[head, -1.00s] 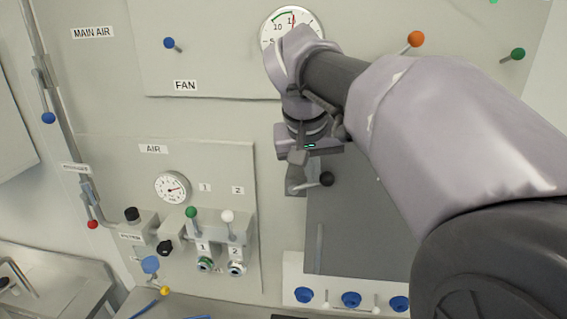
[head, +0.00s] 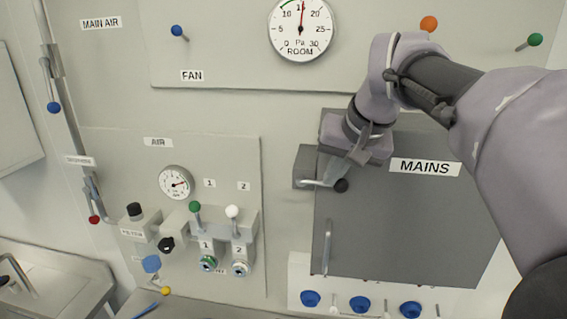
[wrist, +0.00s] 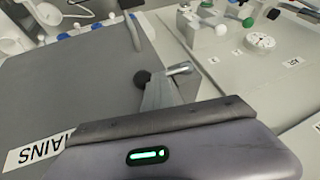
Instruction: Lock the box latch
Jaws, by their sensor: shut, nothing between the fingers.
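The grey MAINS box (head: 400,235) is on the wall, its door flat against the body as far as I see. Its latch (head: 304,168) is a grey block at the upper left edge. A pale lever (head: 316,184) runs right from it to a black knob (head: 341,186) over the door's edge. My gripper (head: 338,172) is shut and empty, just above the knob. In the wrist view the knob (wrist: 142,78) and lever (wrist: 180,68) show beside my fingers (wrist: 160,93). I cannot tell whether they touch.
A vertical door handle (head: 327,247) stands out below the latch. Blue sockets (head: 359,304) sit under the box. The AIR panel (head: 150,180), with a gauge and valves, is to the left. Open wall lies between that panel and the latch.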

